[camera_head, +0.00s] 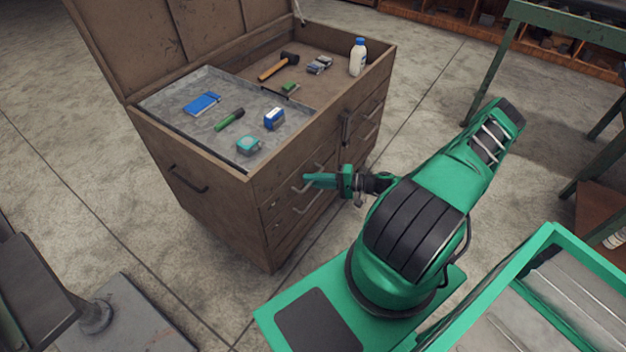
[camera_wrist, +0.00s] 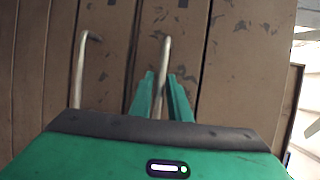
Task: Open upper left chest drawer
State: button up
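The brown chest (camera_head: 228,185) stands left of centre in the head view with its lid up. The upper left drawer (camera_head: 285,193) is shut, and its curved metal handle (camera_head: 303,189) is on the front face. My gripper (camera_head: 309,180) is at this handle, partly covering it. In the wrist view my gripper (camera_wrist: 161,76) has its two green fingers apart, one on each side of a bar handle (camera_wrist: 165,52). Whether they touch the bar is unclear. A second handle (camera_wrist: 80,70) is left of the fingers, on the neighbouring drawer.
The chest top holds a metal tray (camera_head: 180,105) with small items, a hammer (camera_head: 279,67) and a white bottle (camera_head: 357,57). A green table (camera_head: 560,28) stands at the upper right.

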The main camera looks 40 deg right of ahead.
jog(key=shift+w+a, duration=0.2)
grip_shut()
